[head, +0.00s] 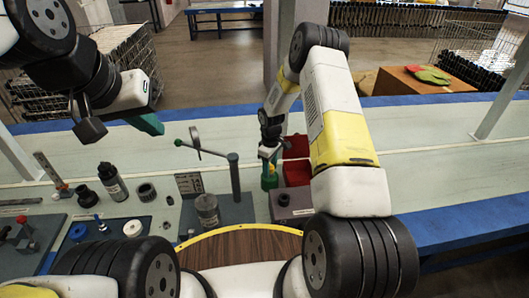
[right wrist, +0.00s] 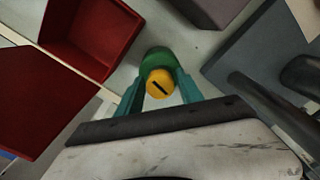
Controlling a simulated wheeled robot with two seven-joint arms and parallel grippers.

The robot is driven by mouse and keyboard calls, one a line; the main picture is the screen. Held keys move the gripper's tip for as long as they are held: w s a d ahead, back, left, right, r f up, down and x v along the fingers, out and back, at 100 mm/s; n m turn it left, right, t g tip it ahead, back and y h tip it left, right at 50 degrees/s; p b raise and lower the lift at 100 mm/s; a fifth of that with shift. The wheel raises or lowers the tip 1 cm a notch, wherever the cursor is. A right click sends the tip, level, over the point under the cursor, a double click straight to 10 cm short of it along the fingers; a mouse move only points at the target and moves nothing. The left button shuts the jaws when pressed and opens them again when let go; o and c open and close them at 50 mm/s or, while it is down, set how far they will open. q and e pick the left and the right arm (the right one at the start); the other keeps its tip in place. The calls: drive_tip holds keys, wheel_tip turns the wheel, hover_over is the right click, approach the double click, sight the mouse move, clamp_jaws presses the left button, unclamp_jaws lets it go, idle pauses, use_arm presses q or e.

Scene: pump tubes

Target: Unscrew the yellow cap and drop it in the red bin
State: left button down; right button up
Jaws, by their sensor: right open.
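The yellow cap (right wrist: 160,83) has a dark slot across its top and sits on a green body (right wrist: 155,58) in the right wrist view. The green body also shows in the head view (head: 269,183), below my right gripper (head: 269,150). In the right wrist view the two teal fingers of my right gripper (right wrist: 160,90) stand on either side of the cap, open. The red bin (right wrist: 88,35) lies to the upper left there, and right of the gripper in the head view (head: 297,172). My left gripper (head: 148,124) hangs above the table at left; its jaw gap is not clear.
A grey-purple block (head: 292,204) stands just in front of the bin. Black bottles (head: 112,182) and small parts fill the left side. The right table surface (head: 440,165) is clear.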

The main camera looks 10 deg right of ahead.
drive_tip(key=m, duration=0.7)
drive_tip(key=shift+m, duration=0.3)
drive_tip(key=m, duration=0.6)
clamp_jaws()
drive_tip(key=n, duration=0.3)
drive_tip(key=shift+n, duration=0.3)
drive_tip(key=shift+n, duration=1.6)
